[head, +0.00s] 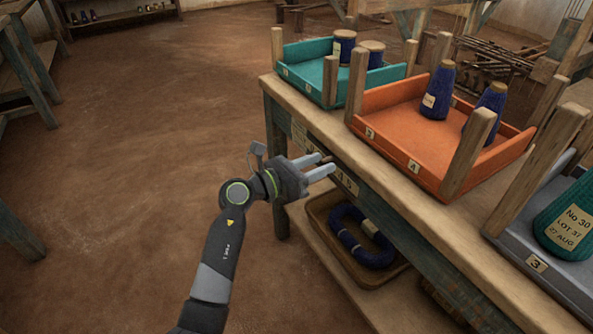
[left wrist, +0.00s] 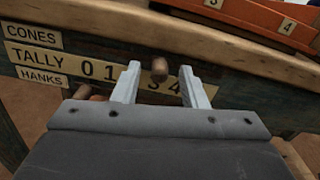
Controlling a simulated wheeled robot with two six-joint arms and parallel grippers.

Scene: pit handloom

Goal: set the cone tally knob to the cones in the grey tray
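The grey tray (head: 518,258), with a "3" tag, is at the right edge, partly cut off. A green cone (head: 570,222) labelled "No 30, LOT 37" shows in it; the rest is out of view. The tally board on the bench front reads CONES, TALLY (left wrist: 38,58) and HANKS, with a number strip. A round wooden knob (left wrist: 160,69) stands out above the strip near the 3; its exact number is unclear. My left gripper (head: 325,165) is open, with the knob between its fingertips in the left wrist view (left wrist: 161,82) and a gap each side. My right gripper is not in view.
Wooden posts stand around the trays. A second peg (left wrist: 82,90) sits low by HANKS. A blue hank (head: 350,245) lies below. The left floor is open.

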